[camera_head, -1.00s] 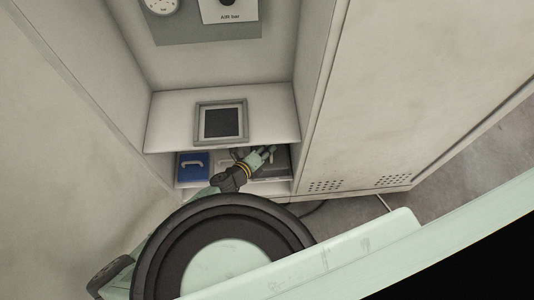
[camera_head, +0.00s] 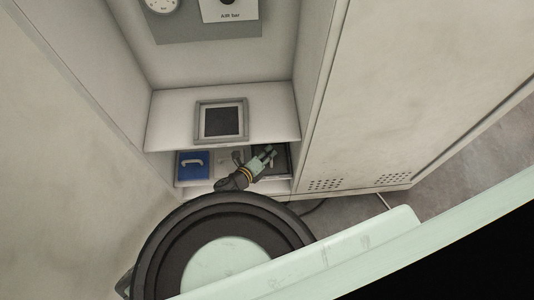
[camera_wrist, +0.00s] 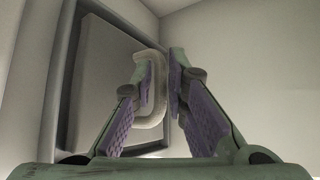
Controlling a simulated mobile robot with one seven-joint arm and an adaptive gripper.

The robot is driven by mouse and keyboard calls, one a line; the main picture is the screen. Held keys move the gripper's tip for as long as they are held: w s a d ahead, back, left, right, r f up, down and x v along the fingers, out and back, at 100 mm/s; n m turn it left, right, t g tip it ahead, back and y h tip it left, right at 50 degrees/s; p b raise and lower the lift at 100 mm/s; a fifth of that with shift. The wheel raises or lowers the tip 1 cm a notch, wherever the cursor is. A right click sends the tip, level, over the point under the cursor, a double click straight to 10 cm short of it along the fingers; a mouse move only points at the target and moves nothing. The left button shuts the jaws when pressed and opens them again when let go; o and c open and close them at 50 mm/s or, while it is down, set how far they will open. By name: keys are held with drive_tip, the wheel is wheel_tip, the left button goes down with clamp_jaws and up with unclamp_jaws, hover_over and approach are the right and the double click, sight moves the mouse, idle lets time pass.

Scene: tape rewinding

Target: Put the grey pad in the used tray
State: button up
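The grey pad (camera_wrist: 105,90) shows in the wrist view as a flat grey panel, with a pale handle (camera_wrist: 158,110) standing out from it. A dark frame, seemingly a tray rim (camera_wrist: 64,60), runs round the pad's left side. My gripper (camera_wrist: 163,75) has its two fingers close together, one on each side of the handle bar, with no clear gap. In the head view my gripper (camera_head: 268,153) is at the right part of the lower compartment and partly hides the pad there. I cannot tell which tray is the used one.
A blue pad with a pale handle (camera_head: 193,164) lies at the left of the lower compartment. A framed dark tray (camera_head: 221,121) lies on the shelf (camera_head: 170,120) above. The cabinet's side wall (camera_head: 312,95) bounds the space on the right.

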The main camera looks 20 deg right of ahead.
drive_tip(key=shift+o, duration=1.3)
drive_tip(key=shift+r, duration=0.1)
drive_tip(key=v, duration=1.2)
drive_tip(key=shift+b, duration=0.45)
